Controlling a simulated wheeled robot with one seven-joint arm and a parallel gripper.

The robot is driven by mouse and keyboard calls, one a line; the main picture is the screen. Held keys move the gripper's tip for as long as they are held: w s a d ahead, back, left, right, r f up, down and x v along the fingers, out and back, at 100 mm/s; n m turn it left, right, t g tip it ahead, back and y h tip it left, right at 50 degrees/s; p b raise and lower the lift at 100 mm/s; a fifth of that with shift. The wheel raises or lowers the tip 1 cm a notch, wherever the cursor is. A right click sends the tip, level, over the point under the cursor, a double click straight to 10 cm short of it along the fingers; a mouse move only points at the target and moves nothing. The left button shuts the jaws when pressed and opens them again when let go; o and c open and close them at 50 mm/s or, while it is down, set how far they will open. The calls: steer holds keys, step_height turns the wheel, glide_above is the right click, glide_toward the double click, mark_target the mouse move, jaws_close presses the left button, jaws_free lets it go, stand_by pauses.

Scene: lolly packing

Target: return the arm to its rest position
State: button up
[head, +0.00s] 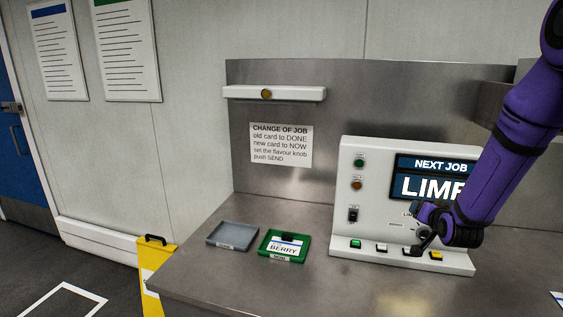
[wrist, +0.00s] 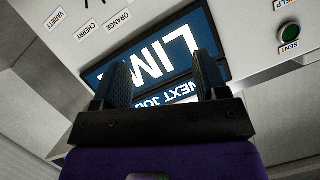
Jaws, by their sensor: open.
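My purple arm reaches in from the right in the head view. My gripper (head: 424,228) is in front of the lower part of the white control panel (head: 375,235), near its row of buttons. In the wrist view my gripper (wrist: 163,80) shows two black fingers set apart with nothing between them. Behind them is the panel's screen (wrist: 150,60), seen upside down, with "NEXT JOB" and "LIM" readable. The arm hides the right part of the screen (head: 425,178) in the head view. I cannot tell whether the fingers touch the panel.
A green tray (head: 263,250) holding a "BERRY" card (head: 284,246) and an empty grey tray (head: 222,243) lie on the steel bench (head: 200,275). A yellow stand (head: 158,265) is at its left edge. A notice (head: 281,145) is on the backsplash.

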steer(key=s+a+r+n+g+y, duration=0.1)
steer(key=s+a+r+n+g, duration=0.15)
steer(key=s+r, duration=0.4)
steer(key=s+a+r+n+g, duration=0.1)
steer(key=s+a+r, duration=0.3)
steer(key=s+r, duration=0.3)
steer(key=s+a+r+n+g, duration=0.1)
steer(key=s+a+r+g, duration=0.1)
steer(key=s, duration=0.9)
steer(key=s+a+r+n+g+y, duration=0.1)
steer(key=s+r, duration=0.4)
steer(key=s, duration=0.7)
steer(key=shift+a+g, duration=0.5)
steer(key=shift+g, duration=0.55)
steer(key=shift+n, duration=0.25)
